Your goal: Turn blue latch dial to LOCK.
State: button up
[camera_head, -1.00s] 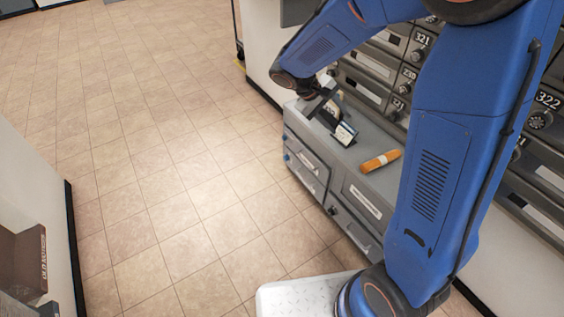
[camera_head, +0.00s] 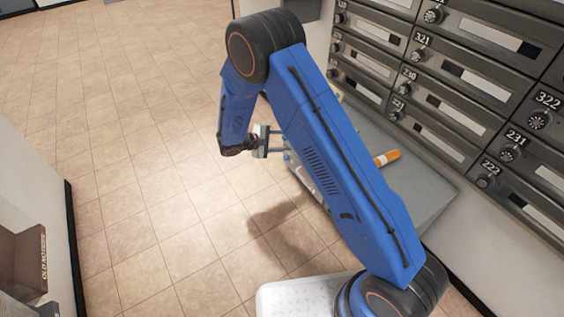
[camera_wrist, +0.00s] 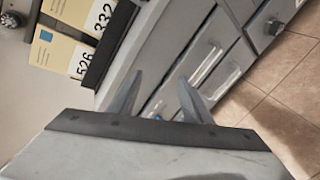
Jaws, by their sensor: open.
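My gripper (camera_head: 280,143) is open and empty, off the drawer front of the low grey cabinet (camera_head: 428,183). In the wrist view its two fingers (camera_wrist: 158,92) point toward the cabinet front (camera_wrist: 215,48). A small bit of blue, seemingly the latch dial (camera_wrist: 157,117), shows low between the fingers, mostly hidden by the gripper body. In the head view a blue spot (camera_head: 287,156) shows just below the fingertips. I cannot read its LOCK mark or how it is turned. I see no contact between the fingers and the dial.
An orange tube (camera_head: 387,158) lies on the cabinet top. Yellow cards (camera_wrist: 66,48) marked 332 and 526 stand in a dark holder there. Numbered mailboxes (camera_head: 470,75) line the wall behind. The tiled floor (camera_head: 130,130) at left is clear.

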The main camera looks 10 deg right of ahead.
jog(key=w+a+f+n+t, duration=0.1)
jog(key=a+f, duration=0.2)
jog(key=f, duration=0.3)
jog(key=a+f+n+t, duration=0.2)
jog(key=a+f, duration=0.1)
jog(key=f, duration=0.2)
jog(key=n+t+y, duration=0.1)
jog(key=n+t, duration=0.2)
send_near(285, 159)
jog(key=x, duration=0.8)
jog(key=shift+w+a+f, duration=0.15)
jog(key=c, duration=1.1)
